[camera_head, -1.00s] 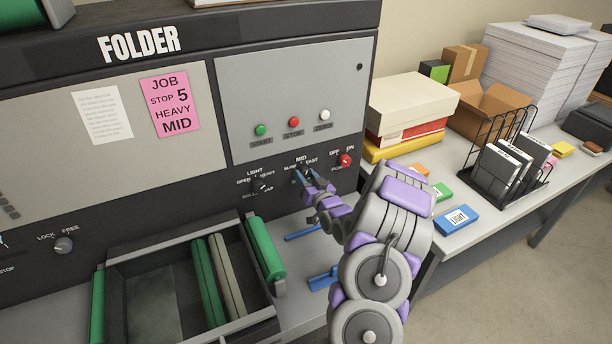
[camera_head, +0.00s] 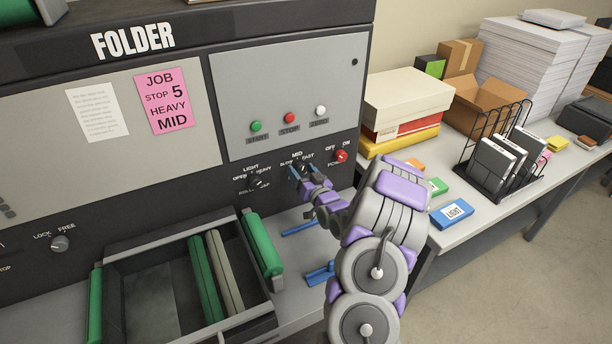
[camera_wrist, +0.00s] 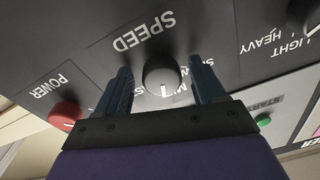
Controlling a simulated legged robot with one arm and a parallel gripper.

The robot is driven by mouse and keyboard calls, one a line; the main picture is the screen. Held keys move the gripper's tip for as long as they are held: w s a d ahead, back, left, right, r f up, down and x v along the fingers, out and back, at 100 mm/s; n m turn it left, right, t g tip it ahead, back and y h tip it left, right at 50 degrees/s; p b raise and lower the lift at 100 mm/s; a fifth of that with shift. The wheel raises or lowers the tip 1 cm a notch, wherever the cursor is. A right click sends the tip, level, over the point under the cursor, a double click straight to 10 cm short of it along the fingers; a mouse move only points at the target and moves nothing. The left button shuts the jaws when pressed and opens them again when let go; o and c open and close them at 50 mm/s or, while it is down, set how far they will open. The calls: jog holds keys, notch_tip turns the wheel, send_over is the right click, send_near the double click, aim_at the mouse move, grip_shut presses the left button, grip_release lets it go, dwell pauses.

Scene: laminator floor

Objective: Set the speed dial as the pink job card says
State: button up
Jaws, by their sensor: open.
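The pink job card (camera_head: 167,101) on the folder's panel reads JOB, STOP 5, HEAVY, MID. The speed dial (camera_wrist: 162,74) is a round dark knob under the upside-down word SPEED in the wrist view. Its white mark points down in that view, toward my gripper's base; the scale letters there are partly hidden. My gripper (camera_wrist: 163,88) is open, with one blue finger on each side of the knob. I cannot tell whether the fingers touch it. In the head view my gripper (camera_head: 300,172) covers the dial, below the labels MID and FAST.
The red power knob (camera_head: 341,156) is just right of the speed dial; the light/heavy knob (camera_head: 257,183) is to its left. Start, stop and zero buttons (camera_head: 289,118) sit above. A green-roller tray (camera_head: 122,246) juts out below left. A cluttered table (camera_head: 470,228) stands right.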

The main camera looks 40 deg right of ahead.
jog(key=p+v, duration=0.2)
jog(key=v, duration=1.5)
jog(key=shift+s, duration=0.15)
jog(key=w+d+n+b, duration=0.1)
jog(key=w+b, duration=0.1)
jog(key=w, duration=0.3)
jog(key=w+d+n+b, duration=0.1)
jog(key=w+b, duration=0.2)
jog(key=w, duration=0.1)
jog(key=w+d+b, duration=0.1)
jog(key=w+b, duration=0.1)
jog(key=w, duration=0.3)
jog(key=shift+w+r+n+g, duration=0.25)
jog(key=shift+w+n+g, duration=0.05)
jog(key=shift+w+n, duration=0.1)
jog(key=shift+w+d+r+h+b, duration=0.15)
jog(key=shift+w+h+b, duration=0.15)
jog(key=shift+w, duration=0.15)
jog(key=shift+c, duration=0.2)
